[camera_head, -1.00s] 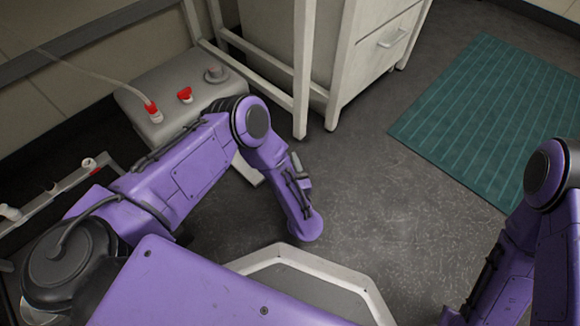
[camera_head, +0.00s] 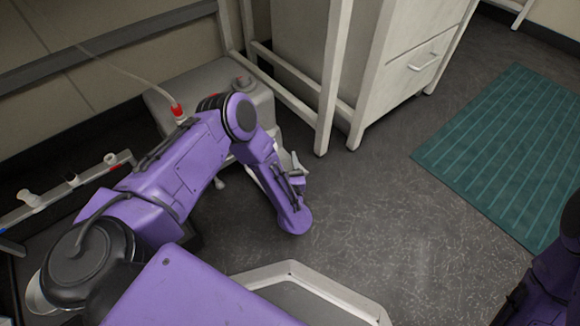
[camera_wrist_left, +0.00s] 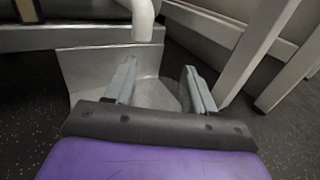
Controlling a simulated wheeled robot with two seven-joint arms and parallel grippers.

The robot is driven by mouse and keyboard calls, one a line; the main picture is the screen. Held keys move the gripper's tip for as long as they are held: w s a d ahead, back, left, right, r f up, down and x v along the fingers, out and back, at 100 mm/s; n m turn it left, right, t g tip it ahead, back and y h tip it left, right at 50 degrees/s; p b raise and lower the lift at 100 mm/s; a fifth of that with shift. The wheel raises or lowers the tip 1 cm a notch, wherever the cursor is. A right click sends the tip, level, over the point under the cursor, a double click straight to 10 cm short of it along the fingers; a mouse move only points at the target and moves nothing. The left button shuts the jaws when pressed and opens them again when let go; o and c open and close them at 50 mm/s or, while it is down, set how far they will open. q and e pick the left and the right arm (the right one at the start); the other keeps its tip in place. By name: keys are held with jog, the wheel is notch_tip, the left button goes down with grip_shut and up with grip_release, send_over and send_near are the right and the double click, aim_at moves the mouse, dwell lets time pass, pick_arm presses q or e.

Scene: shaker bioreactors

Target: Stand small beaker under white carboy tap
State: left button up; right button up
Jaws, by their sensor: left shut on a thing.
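The white carboy (camera_head: 190,84), with a red cap and tube, stands near the wall at upper left in the head view, partly hidden by my left arm. My left gripper (camera_head: 292,172) is low in front of it; the arm hides much of that area. In the left wrist view my left gripper (camera_wrist_left: 160,88) is shut on the small clear beaker (camera_wrist_left: 160,96), which shows faintly between the two grey fingers. A white spout, which looks like the carboy tap (camera_wrist_left: 145,22), hangs just beyond the beaker at the top. My right gripper is out of view.
A white bench frame (camera_head: 333,80) and a drawer cabinet (camera_head: 405,68) stand right of the carboy. A green mat (camera_head: 500,150) lies on the floor at right. A rail with small fittings (camera_head: 65,188) is at left. Grey floor in the middle is clear.

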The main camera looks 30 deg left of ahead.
pick_arm(q)
jog(key=shift+w+a+b, duration=0.1)
jog(key=shift+w+a, duration=0.2)
jog(key=shift+a, duration=0.45)
jog(key=shift+w+a+b, duration=0.15)
jog(key=shift+w+a, duration=0.15)
jog(key=shift+a, duration=0.4)
jog(key=shift+w+a+b, duration=0.1)
jog(key=shift+w+a, duration=0.2)
jog(key=shift+a, duration=0.45)
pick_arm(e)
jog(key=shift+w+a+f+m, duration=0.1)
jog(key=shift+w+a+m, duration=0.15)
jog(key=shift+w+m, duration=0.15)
pick_arm(q)
jog(key=shift+f, duration=0.35)
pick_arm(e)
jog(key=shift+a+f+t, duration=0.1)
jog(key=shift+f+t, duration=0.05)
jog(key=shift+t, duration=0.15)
pick_arm(q)
jog(key=shift+f+b, duration=0.2)
jog(key=shift+b, duration=0.2)
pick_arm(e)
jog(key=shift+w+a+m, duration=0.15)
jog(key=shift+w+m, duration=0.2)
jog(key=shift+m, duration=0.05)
